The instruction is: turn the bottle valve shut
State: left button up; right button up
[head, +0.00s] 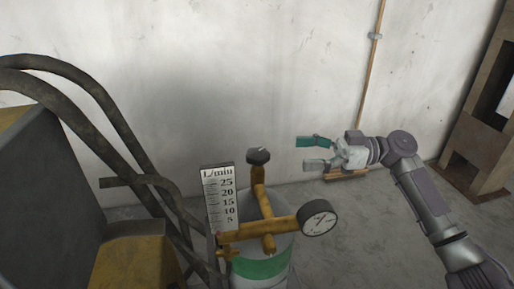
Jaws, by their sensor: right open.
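The bottle (262,267), pale with a green band, stands upright at the lower middle of the head view, its base cut off by the frame edge. A yellow-brown pipe fitting (267,222) sits on top of it. The dark valve knob (259,156) caps the fitting's upright stem. A round gauge (319,218) is on the fitting's right end, and a white L/min scale plate (219,200) is on its left. My right gripper (308,153) is open and empty, to the right of the knob and apart from it, with its fingers pointing left. My left gripper is not in view.
Dark curved tubes (120,125) and a grey and yellow machine (45,190) fill the left side. A pale wall (230,70) with a thin vertical pipe (371,70) stands behind. A brown metal frame (482,125) is at far right. Space between knob and right gripper looks clear.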

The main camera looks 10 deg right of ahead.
aim_at(258, 152)
jog(key=a+p, duration=0.1)
jog(key=a, duration=0.2)
jog(key=w+a+p, duration=0.1)
jog(key=a, duration=0.2)
jog(key=w+a+p, duration=0.1)
jog(key=a, duration=0.2)
jog(key=shift+a+r, duration=0.1)
jog(key=shift+a, duration=0.25)
jog(key=shift+a+p, duration=0.3)
jog(key=shift+a, duration=0.25)
jog(key=c, duration=1.2)
jog(key=shift+f, duration=0.2)
